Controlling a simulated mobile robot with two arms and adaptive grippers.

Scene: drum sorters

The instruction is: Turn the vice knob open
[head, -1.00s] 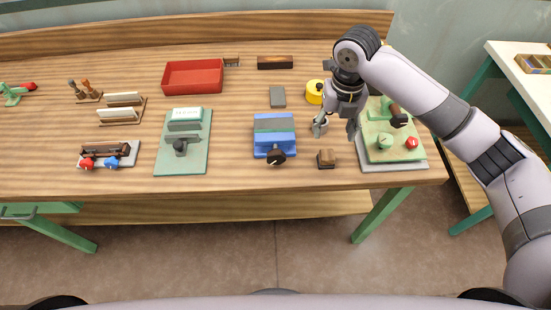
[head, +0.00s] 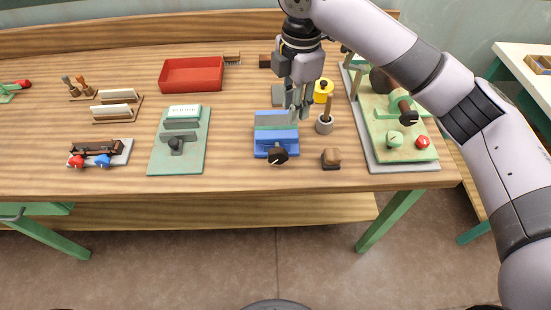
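The blue vice (head: 275,138) stands on the workbench near its front edge, with a greenish strip across its top. Its dark round knob (head: 278,156) is on the front face, with a small light mark on it. My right gripper (head: 298,118) points down above the vice's back right corner, behind the knob and apart from it. Its fingers look close together from this angle, and I cannot tell whether they are open or shut. I see nothing held in it. My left gripper is not in view.
A grey cup with a wooden-handled tool (head: 325,123) and a small brown block (head: 330,158) stand right of the vice. A green machine (head: 395,150) is farther right. A green board (head: 180,140) lies left. Bare bench separates it from the vice.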

